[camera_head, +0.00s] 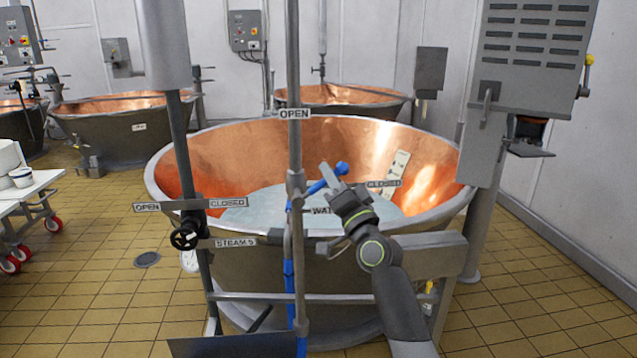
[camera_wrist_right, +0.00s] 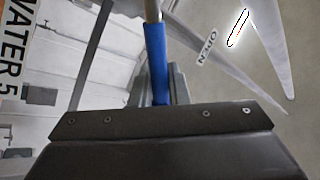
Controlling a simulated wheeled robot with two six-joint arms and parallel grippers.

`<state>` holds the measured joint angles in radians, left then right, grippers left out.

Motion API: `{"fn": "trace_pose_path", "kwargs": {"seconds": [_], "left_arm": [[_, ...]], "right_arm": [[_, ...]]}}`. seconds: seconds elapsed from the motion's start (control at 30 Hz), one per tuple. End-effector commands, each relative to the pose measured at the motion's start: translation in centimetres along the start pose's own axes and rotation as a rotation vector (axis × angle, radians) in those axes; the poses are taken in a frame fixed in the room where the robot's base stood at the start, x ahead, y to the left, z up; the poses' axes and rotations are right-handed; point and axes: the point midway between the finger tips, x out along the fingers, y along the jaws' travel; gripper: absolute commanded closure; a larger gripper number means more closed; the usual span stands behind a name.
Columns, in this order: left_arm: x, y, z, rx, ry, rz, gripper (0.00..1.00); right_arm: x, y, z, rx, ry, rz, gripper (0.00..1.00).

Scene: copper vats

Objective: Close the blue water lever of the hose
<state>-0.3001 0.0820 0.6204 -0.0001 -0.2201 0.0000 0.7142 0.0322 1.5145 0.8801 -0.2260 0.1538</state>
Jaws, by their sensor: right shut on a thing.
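The blue water lever (camera_head: 314,188) slants up and right from a vertical pipe (camera_head: 295,160) in front of the copper vat, and ends in a blue ball (camera_head: 342,168). My right gripper (camera_head: 335,184) is shut on the lever near its outer end. In the right wrist view the blue lever (camera_wrist_right: 156,55) runs down between my gripper's fingers (camera_wrist_right: 165,88). An OPEN sign (camera_head: 294,114) is above the lever's pivot. Another sign (camera_head: 384,183), hard to read, is to its right. A WATER sign (camera_head: 322,211) is partly hidden by my gripper. My left gripper is out of view.
The large copper vat (camera_head: 240,150) holds pale liquid behind the pipes. A steam valve with a black handwheel (camera_head: 187,236) is on the left pipe. A grey control box (camera_head: 532,40) stands at right. Tiled floor (camera_head: 560,280) is clear at right.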

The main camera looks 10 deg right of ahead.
Motion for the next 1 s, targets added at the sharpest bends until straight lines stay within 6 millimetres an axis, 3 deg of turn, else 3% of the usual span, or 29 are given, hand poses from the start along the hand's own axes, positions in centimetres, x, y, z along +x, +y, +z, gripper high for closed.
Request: {"fn": "trace_pose_path", "kwargs": {"seconds": [0.2,1.0], "left_arm": [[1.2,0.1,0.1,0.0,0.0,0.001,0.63],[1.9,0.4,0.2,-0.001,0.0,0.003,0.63]], "right_arm": [[-1.0,1.6,0.4,0.165,0.106,0.002,1.0],[-2.2,3.3,1.1,0.384,0.252,0.005,1.0]]}}
